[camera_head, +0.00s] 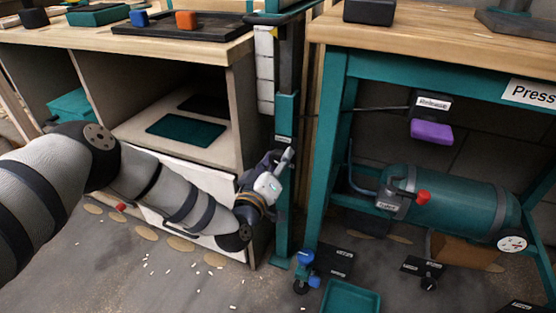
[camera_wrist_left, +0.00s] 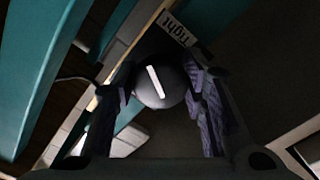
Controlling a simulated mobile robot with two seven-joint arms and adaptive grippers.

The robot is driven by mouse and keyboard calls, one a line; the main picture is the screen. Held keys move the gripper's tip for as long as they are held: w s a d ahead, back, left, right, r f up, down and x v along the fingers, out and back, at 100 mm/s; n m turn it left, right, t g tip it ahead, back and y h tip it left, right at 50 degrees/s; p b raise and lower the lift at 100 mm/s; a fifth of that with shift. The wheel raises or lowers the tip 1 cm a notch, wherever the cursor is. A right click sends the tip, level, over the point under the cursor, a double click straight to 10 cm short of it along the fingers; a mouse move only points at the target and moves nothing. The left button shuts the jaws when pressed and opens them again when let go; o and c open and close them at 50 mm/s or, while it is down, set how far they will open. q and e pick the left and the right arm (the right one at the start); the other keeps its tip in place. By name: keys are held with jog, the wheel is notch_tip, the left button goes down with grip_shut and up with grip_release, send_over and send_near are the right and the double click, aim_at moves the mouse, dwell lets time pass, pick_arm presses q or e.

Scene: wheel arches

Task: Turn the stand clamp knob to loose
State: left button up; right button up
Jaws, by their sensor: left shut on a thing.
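The stand clamp knob (camera_wrist_left: 158,85) is a dark round knob with a white line across its face, seen in the left wrist view. The line slants from upper left to lower right there. A small white label (camera_wrist_left: 178,28) with dark letters, turned in the picture, sits beside the knob. My left gripper (camera_head: 276,170) is at the teal stand post (camera_head: 286,120) in the head view, its purple-padded fingers on both sides of the knob and shut on it. In the head view my gripper hides the knob. My right gripper is not in view.
A wooden shelf unit (camera_head: 245,100) stands left of the post, close to my left arm. A teal workbench (camera_head: 333,110) stands right of it, with a teal tank (camera_head: 455,205) beneath. A teal tray (camera_head: 350,298) and a small caster (camera_head: 302,285) are on the floor.

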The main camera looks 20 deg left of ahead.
pick_arm(q)
jog(key=n, duration=0.5)
jog(key=shift+n+b, duration=0.3)
jog(key=n+b, duration=0.1)
jog(key=n, duration=0.4)
jog(key=n+b, duration=0.1)
jog(key=n, duration=0.4)
jog(key=shift+n+b, duration=0.4)
jog(key=shift+r+n+b, duration=0.1)
jog(key=shift+n+b, duration=0.75)
jog(key=shift+n, duration=1.25)
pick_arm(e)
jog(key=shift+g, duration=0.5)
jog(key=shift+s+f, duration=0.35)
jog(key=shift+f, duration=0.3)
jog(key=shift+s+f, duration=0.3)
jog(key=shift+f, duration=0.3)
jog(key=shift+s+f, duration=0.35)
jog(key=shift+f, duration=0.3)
pick_arm(q)
jog(key=o, duration=1.2)
jog(key=shift+c, duration=0.2)
